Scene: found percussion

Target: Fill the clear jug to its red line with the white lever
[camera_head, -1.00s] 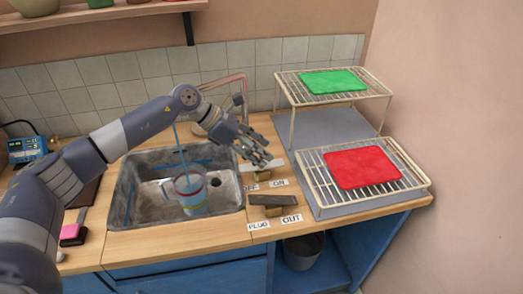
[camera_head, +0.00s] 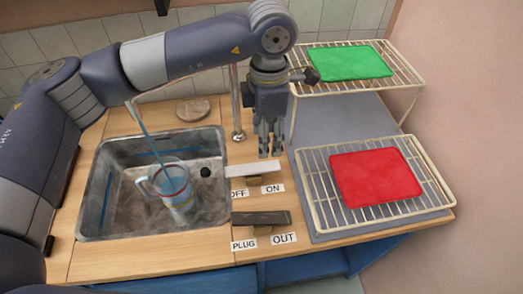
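The clear jug (camera_head: 174,192) stands in the metal sink (camera_head: 108,208), with its handle to the left. A thin blue stream (camera_head: 149,143) runs from the spout into the jug. I cannot read the water level against its red line. The white lever (camera_head: 252,170) lies on the counter right of the sink, behind the OFF and ON labels. My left gripper (camera_head: 270,154) points down just behind the lever's right part, with its fingers close together. I cannot tell whether it touches the lever. It holds nothing visible. My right gripper is out of view.
A dark lever (camera_head: 262,218) with PLUG and OUT labels sits in front of the white one. Wire racks stand at right, with a red cloth (camera_head: 376,177) below and a green cloth (camera_head: 350,61) above. A round brown object (camera_head: 193,109) lies behind the sink.

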